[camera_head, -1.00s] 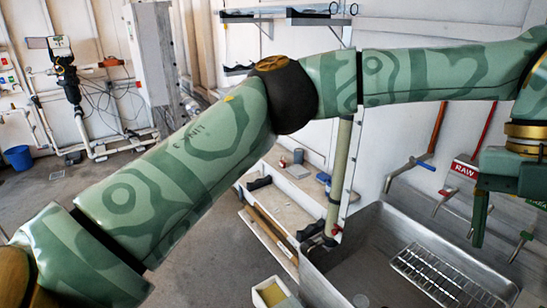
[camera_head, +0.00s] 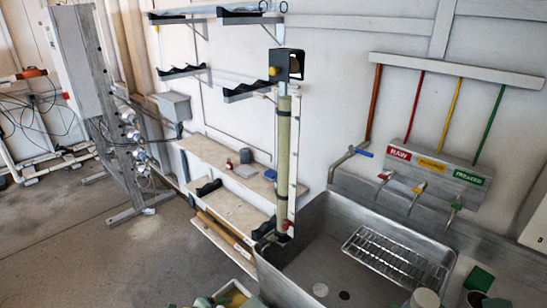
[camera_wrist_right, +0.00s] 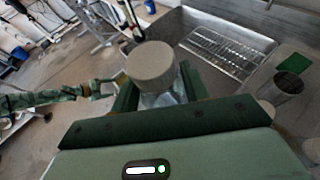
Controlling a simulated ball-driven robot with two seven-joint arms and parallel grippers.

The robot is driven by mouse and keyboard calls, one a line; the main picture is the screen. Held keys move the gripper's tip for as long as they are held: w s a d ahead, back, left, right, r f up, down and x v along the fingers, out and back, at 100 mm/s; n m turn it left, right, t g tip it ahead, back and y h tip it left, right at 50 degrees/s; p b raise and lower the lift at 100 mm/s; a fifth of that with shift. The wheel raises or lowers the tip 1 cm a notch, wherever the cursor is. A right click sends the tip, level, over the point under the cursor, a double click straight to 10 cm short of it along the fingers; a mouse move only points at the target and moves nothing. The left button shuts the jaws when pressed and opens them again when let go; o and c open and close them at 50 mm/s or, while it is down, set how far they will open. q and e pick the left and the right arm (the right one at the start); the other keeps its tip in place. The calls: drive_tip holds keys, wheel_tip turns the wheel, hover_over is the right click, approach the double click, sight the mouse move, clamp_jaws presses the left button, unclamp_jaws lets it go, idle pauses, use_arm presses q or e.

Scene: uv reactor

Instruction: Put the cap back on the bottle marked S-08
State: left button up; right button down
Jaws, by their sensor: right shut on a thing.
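In the right wrist view my right gripper (camera_wrist_right: 158,92) is shut on a grey round cap (camera_wrist_right: 152,64). A pale, glassy patch shows between the fingers below it; I cannot tell what it is. My left gripper (camera_wrist_right: 104,89) is small at the left of that view, apart from the cap, and its two fingers look spread. In the head view only bits of green gripper parts show at the bottom edge, near a yellow-lined tray (camera_head: 238,294). I read no S-08 mark and cannot pick out that bottle.
A steel sink (camera_head: 305,257) with a wire rack (camera_head: 398,256) stands ahead. A pale cylinder (camera_head: 425,299) and a green square (camera_head: 480,278) are at its near right. Behind is a tap panel marked RAW (camera_head: 399,154). Shelves and an upright tube (camera_head: 284,160) stand left of the sink.

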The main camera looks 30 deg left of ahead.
use_arm(q)
drive_tip(key=s+d+f+n+g+y, duration=0.25)
drive_tip(key=s+f+n, duration=0.4)
drive_tip(key=s, duration=0.75)
drive_tip(key=s+d+f+n+g+y, duration=0.1)
drive_tip(key=s+d+f+n+g, duration=0.2)
drive_tip(key=s+f+n, duration=0.7)
use_arm(e)
drive_tip(key=shift+s, duration=0.1)
use_arm(q)
drive_tip(key=s+d+g, duration=0.2)
drive_tip(key=s+d, duration=0.7)
drive_tip(key=s, duration=0.5)
drive_tip(key=shift+s+d+r+h, duration=0.4)
drive_tip(key=shift+h, duration=0.05)
drive_tip(key=shift+g, duration=0.25)
use_arm(e)
drive_tip(key=shift+a+r, duration=0.1)
drive_tip(key=shift+r, duration=0.05)
